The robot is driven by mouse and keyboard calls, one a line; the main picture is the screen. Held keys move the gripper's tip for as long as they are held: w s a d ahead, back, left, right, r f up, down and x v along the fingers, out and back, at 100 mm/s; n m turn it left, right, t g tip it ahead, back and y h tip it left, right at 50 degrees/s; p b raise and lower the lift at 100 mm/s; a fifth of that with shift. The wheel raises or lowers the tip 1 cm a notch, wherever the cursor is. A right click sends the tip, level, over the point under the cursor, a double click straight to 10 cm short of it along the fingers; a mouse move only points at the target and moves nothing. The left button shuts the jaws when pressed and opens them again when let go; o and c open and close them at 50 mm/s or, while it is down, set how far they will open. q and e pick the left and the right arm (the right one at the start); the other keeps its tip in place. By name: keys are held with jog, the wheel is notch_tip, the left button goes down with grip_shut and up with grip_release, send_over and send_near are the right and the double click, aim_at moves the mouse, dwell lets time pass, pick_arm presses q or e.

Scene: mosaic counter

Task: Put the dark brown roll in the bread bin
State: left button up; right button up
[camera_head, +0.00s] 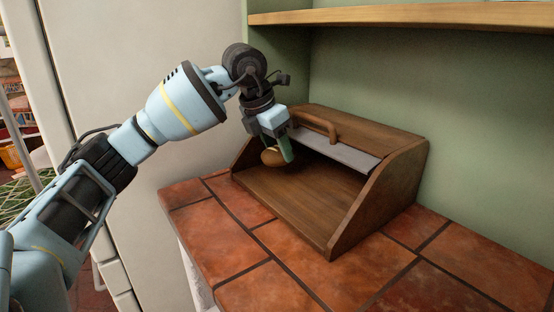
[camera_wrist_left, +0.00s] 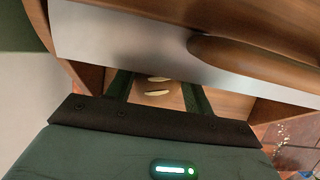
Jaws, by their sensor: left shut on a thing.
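The wooden bread bin (camera_head: 300,206) stands on the tiled counter with its front open and its lid, with a curved wooden handle (camera_head: 318,124), raised. My left gripper (camera_head: 281,154) is at the left part of the bin's opening, shut on the dark brown roll (camera_head: 272,158). The roll is just inside the opening, over the bin floor; I cannot tell whether it touches the floor. In the left wrist view the roll (camera_wrist_left: 158,88), with pale score marks, shows between the two green fingers, below the grey lid edge (camera_wrist_left: 130,45). My right gripper is not in view.
The red-brown tiled counter (camera_head: 390,270) is clear in front of and right of the bin. A wooden shelf (camera_head: 420,16) runs above on the green wall. A pale tall cabinet or fridge (camera_head: 150,100) stands at the left, behind my left arm.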

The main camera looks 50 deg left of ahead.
aim_at(277, 159)
pick_arm(q)
jog(key=shift+f+b, duration=0.4)
jog(key=shift+f, duration=1.45)
jog(key=shift+r, duration=0.1)
jog(key=o, duration=1)
jog(key=shift+c, duration=0.2)
jog(key=p+v, duration=0.2)
jog(key=v, duration=1)
jog(key=shift+w, duration=0.1)
